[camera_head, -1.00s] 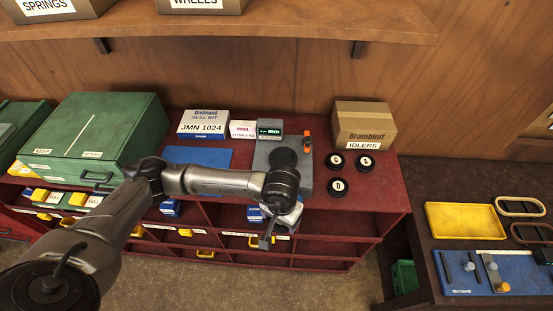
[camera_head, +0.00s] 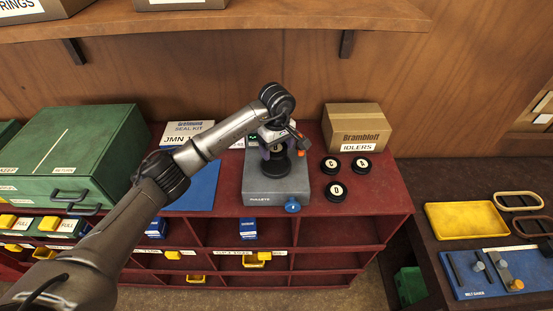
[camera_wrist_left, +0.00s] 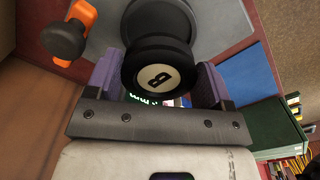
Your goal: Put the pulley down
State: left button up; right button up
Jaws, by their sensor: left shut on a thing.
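The pulley, black with a cream face marked B (camera_wrist_left: 158,75), sits between the purple fingers of my left gripper (camera_wrist_left: 155,85) in the left wrist view. The gripper is shut on it. In the head view the left gripper (camera_head: 276,150) is over the grey device labelled PULLEYS (camera_head: 262,190). A round black part (camera_wrist_left: 157,20) shows right beyond the pulley in the wrist view; whether they touch I cannot tell. In the head view the gripper partly hides the pulley. My right gripper is not in view.
Black pulleys C (camera_head: 330,166), A (camera_head: 361,165) and D (camera_head: 335,191) stand right of the device, before the IDLERS box (camera_head: 355,130). An orange clamp with a black knob (camera_wrist_left: 64,39) is close to the gripper. A blue mat (camera_head: 199,190) lies left of the device.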

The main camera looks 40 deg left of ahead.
aim_at(277, 166)
pick_arm(q)
jog(key=shift+f, duration=0.8)
notch_tip(277, 166, down, 3)
jog(key=shift+r+p, duration=0.2)
jog(key=shift+p, duration=0.35)
jog(key=shift+f, duration=0.5)
jog(key=shift+f, duration=0.1)
jog(key=o, duration=1.1)
